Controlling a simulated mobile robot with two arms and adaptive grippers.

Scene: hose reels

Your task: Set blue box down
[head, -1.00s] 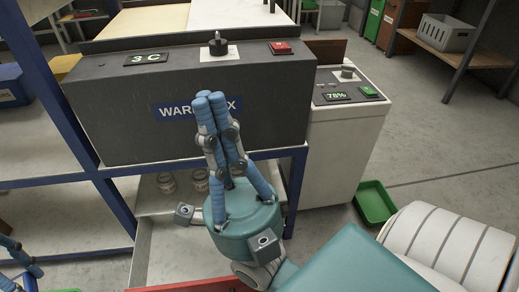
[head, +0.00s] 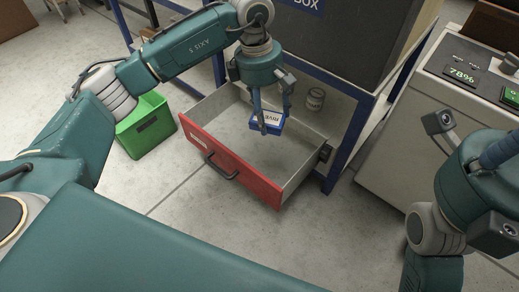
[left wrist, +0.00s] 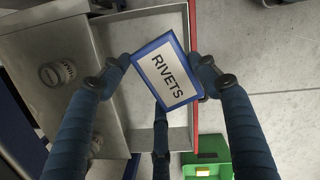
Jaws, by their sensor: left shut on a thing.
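A small blue box (head: 271,122) with a white label is between the fingers of my left gripper (head: 269,112). The box hangs above the pulled-out drawer (head: 232,166), which has a red front, a dark handle and a grey inside. The drawer floor in view is bare; whether the box touches it cannot be told. My right gripper (head: 497,153) is at the right edge, its fingers mostly cut off.
A green bin (head: 147,137) stands on the floor left of the drawer. A jar (head: 315,99) stands behind the drawer, near a blue frame post (head: 350,140). A pale cabinet (head: 400,140) with a display is at the right. The floor before the drawer is clear.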

